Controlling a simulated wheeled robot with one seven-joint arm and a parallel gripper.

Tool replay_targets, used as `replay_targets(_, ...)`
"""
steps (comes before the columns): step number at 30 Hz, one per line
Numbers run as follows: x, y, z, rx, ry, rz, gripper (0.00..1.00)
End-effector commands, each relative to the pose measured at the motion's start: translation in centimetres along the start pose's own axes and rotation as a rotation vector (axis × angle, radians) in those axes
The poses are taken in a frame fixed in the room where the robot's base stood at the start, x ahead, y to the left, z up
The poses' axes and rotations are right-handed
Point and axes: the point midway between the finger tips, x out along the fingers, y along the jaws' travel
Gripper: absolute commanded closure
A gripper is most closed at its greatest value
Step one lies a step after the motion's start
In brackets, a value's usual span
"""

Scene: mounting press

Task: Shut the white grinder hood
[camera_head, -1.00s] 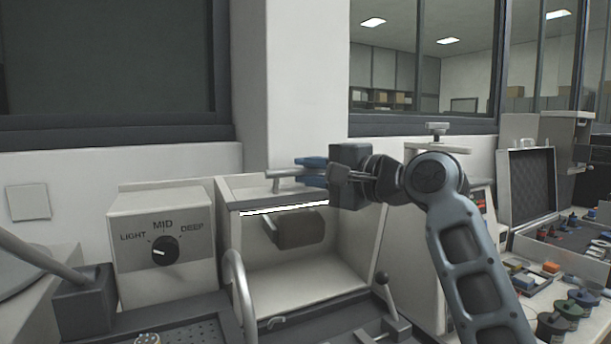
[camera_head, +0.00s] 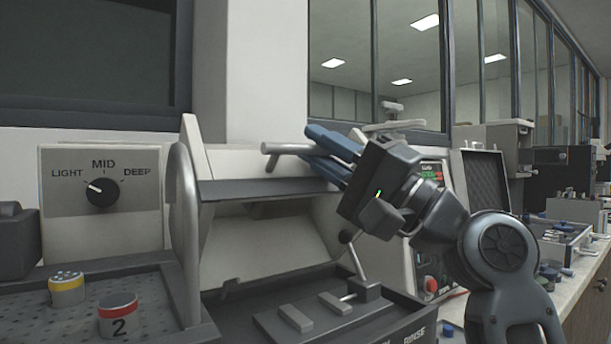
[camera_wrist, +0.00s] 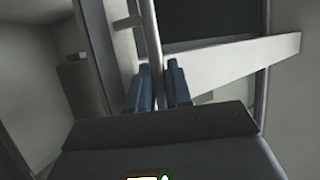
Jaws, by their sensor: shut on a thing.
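The white grinder hood (camera_head: 250,161) is part raised, above the open front of the white grinder housing (camera_head: 240,250). A dark panel (camera_head: 265,190) runs along the hood's lower front, and an open gap shows under it. A grey bar handle (camera_head: 281,149) stands out from the hood. My gripper (camera_head: 308,146) has its blue fingers shut on the handle, reaching it from the right. The wrist view shows the handle bar (camera_wrist: 151,38) running between the two fingers (camera_wrist: 161,84). The handle's right part is hidden by the fingers.
A panel with a LIGHT/MID/DEEP dial (camera_head: 103,191) stands left. A yellow-banded pot (camera_head: 67,290) and a red-banded pot (camera_head: 119,316) stand on the perforated tray. A lever (camera_head: 352,258) rises below my gripper. A control panel with a red button (camera_head: 431,285) stands right.

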Motion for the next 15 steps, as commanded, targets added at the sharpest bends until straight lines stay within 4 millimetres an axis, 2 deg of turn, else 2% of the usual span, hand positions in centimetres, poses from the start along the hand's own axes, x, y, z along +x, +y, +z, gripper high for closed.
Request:
replay_targets(1, -1.4, 1.1, 0.4, -0.011, 0.004, -0.025, 1.00)
replay_targets(15, -7.5, 2.4, 3.0, -0.107, 0.004, -0.260, 1.00)
